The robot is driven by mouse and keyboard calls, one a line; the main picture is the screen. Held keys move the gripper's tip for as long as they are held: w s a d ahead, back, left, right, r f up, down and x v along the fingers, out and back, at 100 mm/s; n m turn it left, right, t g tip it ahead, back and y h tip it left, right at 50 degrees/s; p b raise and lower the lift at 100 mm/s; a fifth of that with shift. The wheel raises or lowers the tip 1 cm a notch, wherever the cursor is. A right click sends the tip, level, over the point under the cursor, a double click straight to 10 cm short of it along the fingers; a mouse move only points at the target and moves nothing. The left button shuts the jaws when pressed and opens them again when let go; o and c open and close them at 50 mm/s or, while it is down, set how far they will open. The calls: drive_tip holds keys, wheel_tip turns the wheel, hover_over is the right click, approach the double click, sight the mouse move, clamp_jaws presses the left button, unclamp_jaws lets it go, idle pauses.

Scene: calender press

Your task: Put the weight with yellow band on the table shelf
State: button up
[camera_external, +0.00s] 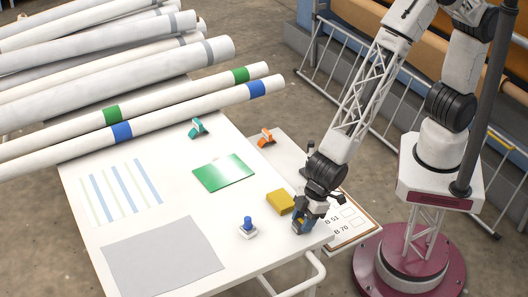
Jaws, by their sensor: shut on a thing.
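My gripper (300,226) is low over the front right corner of the white table (180,180), close to its right edge. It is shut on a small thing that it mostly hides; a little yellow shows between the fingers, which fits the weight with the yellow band. I cannot tell whether that thing touches the table.
A yellow block (281,202) lies close left of my gripper, and a blue-topped weight (248,228) stands further left. A green sheet (223,172), a teal clamp (198,128) and a grey sheet (162,260) are on the table. An orange clamp (266,138) sits on the shelf. Long rolls (190,105) cross the back.

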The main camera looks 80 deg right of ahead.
sight(300, 227)
clamp_jaws()
drive_tip(key=shift+r, duration=0.75)
wheel_tip(300, 227, up, 2)
drive_tip(key=s+d+r, duration=0.1)
drive_tip(key=s+d, duration=0.9)
drive_tip(key=d, duration=0.2)
drive_tip(key=shift+s+r, duration=0.25)
